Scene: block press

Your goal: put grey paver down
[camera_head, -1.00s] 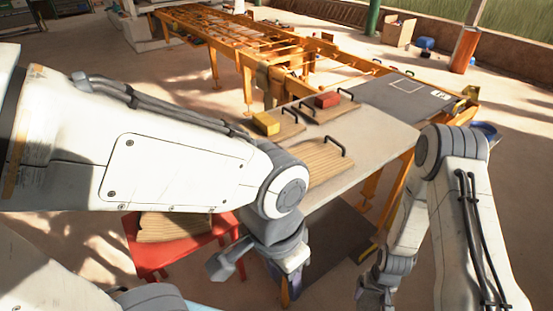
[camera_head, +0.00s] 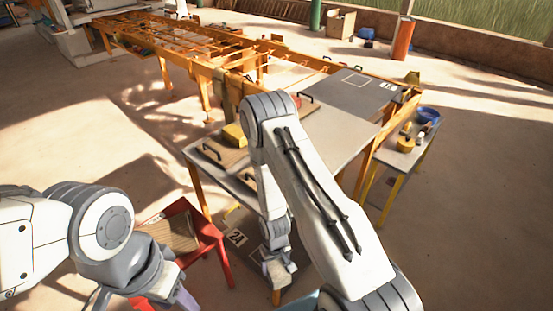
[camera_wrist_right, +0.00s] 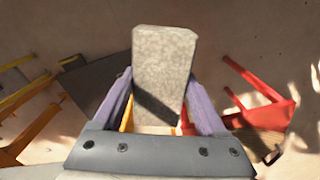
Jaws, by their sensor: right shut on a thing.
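The grey paver (camera_wrist_right: 165,60) is a speckled block between the purple fingers of my right gripper (camera_wrist_right: 159,88) in the right wrist view. The fingers are shut on its sides, and floor shows behind it. My left gripper (camera_head: 182,300) is partly cut off at the bottom edge, left of the right one. Its jaws cannot be judged.
A red stand (camera_head: 211,232) holds a ribbed board (camera_head: 172,232). The pale worktable (camera_head: 335,130) carries handled boards, a yellow block (camera_head: 235,135) and a dark marked plate (camera_head: 355,93). A side table at right holds a blue bowl (camera_head: 428,115). My right arm hides part of the worktable.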

